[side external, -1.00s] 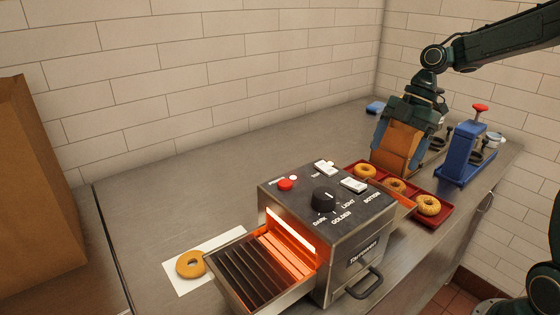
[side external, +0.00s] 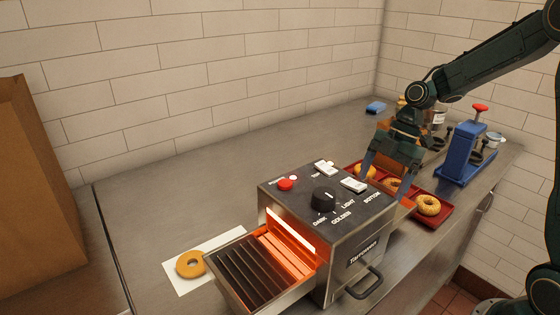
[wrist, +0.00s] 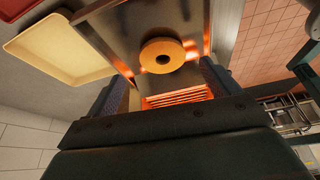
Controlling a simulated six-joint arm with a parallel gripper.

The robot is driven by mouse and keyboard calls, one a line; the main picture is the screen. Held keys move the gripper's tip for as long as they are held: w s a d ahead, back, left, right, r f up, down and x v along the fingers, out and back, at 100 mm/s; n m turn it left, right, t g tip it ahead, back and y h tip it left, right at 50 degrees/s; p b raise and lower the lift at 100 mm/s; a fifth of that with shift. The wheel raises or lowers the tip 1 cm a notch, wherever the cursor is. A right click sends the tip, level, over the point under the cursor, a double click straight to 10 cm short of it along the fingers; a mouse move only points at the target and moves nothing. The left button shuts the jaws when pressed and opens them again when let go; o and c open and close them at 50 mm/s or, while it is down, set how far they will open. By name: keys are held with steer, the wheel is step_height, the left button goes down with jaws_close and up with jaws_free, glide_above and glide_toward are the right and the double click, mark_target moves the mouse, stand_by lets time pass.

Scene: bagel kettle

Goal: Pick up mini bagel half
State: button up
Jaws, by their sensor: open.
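Three bagel halves lie in a row around the dark red tray (side external: 447,217) behind the toaster in the side view. The far one (side external: 365,171) and middle one (side external: 392,184) are partly hidden by my gripper; the near seeded one (side external: 428,205) is clear. My gripper (side external: 387,192) is low over the middle one, fingers apart and empty. In the wrist view a bagel half (wrist: 162,55) lies flat, cut ring face up, on shiny metal ahead of my open fingers (wrist: 165,82). I cannot tell whether the fingers touch it.
The toaster (side external: 330,205) with a glowing slot stands close to the left of my gripper. A blue press (side external: 465,155) stands to the right. Another bagel half (side external: 190,264) lies on white paper. A cream tray (wrist: 25,45) shows in the wrist view.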

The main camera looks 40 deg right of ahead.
steer(key=shift+x, duration=2.1)
steer(key=shift+s, duration=0.15)
steer(key=c, duration=1.1)
steer(key=shift+r, duration=0.2)
step_height(320, 180, up, 20)
steer(key=shift+f, duration=0.2)
